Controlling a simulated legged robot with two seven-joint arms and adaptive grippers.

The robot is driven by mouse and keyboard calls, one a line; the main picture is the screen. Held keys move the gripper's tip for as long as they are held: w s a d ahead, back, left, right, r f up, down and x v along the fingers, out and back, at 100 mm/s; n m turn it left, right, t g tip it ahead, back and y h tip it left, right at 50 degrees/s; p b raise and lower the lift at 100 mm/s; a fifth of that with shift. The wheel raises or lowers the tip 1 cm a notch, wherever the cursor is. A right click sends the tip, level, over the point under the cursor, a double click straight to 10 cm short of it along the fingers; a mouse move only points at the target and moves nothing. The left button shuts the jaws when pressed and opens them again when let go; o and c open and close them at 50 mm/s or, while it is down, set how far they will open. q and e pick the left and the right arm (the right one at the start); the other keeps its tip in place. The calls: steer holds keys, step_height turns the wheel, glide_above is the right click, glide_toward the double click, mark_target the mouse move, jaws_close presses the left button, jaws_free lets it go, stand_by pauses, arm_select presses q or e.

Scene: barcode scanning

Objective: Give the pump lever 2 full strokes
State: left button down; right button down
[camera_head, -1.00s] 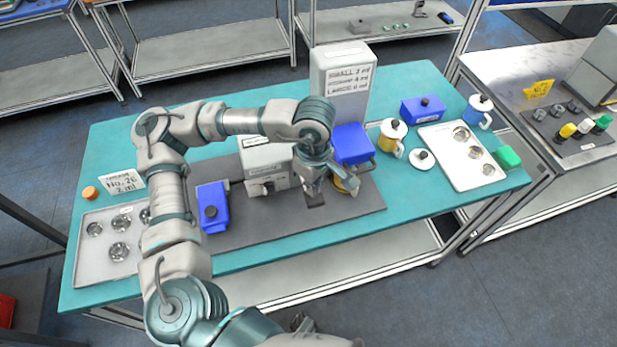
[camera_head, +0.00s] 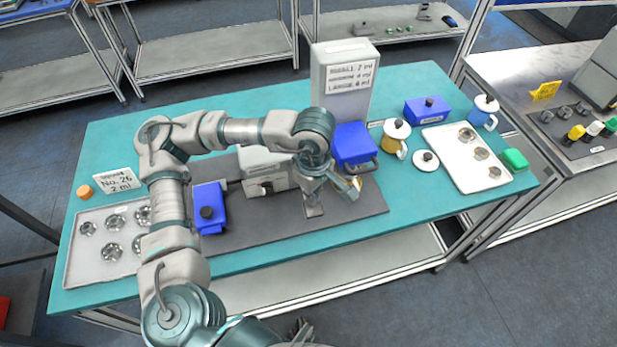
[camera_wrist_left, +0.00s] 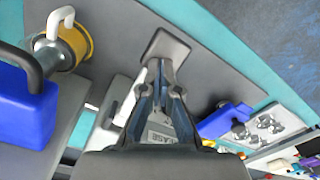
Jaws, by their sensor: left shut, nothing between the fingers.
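The pump machine (camera_head: 265,172) is a pale grey box in the middle of the dark mat. Its lever ends in a flat grey pad (camera_head: 313,211), which sticks out toward me; in the left wrist view the pad (camera_wrist_left: 169,46) lies right at the fingertips. My left gripper (camera_head: 314,196) is shut and empty, pointing down at the pad. It also shows in the left wrist view (camera_wrist_left: 163,68). I cannot tell whether the tips press on the pad or hover just above it. The lever's arm is partly hidden behind the fingers.
A tall grey sign block (camera_head: 343,80) is behind. Metal trays (camera_head: 75,270) and (camera_head: 487,184) lie at both table ends. The front of the mat is clear.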

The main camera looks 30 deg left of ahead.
arm_select(q)
step_height(320, 180, up, 8)
steer(key=p, duration=0.5)
stand_by(0.4)
steer(key=shift+a+r, duration=0.1)
